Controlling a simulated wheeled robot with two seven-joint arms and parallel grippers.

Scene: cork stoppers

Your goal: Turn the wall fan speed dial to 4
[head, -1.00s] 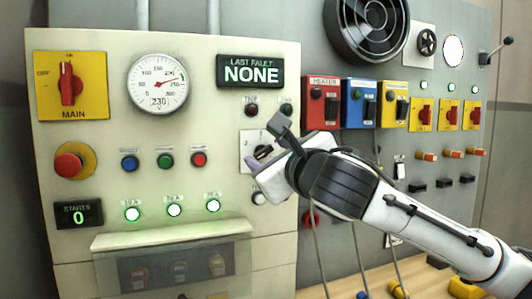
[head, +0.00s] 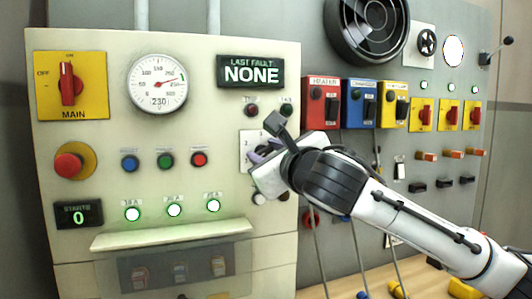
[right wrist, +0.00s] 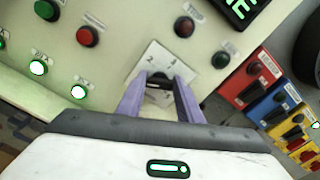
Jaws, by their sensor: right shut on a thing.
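A black dial (right wrist: 159,79) sits on a white plate (right wrist: 150,60) with numerals; I make out a 2, but the dial's pointer is too small to read. In the head view the plate (head: 246,145) is on the cream panel's right side, mostly hidden by my right gripper. My right gripper (right wrist: 161,88) has its purple fingers on both sides of the dial, shut on it. It also shows in the head view (head: 262,153). A large dark wall fan (head: 366,28) is on the grey wall at the upper right. My left gripper is not in view.
The cream panel also bears a red MAIN switch (head: 67,83), a voltage gauge (head: 158,83), a red stop button (head: 68,166) and a NONE display (head: 251,71). Red, blue and yellow switch boxes (head: 321,102) stand right of the gripper. A shelf (head: 172,235) juts out below.

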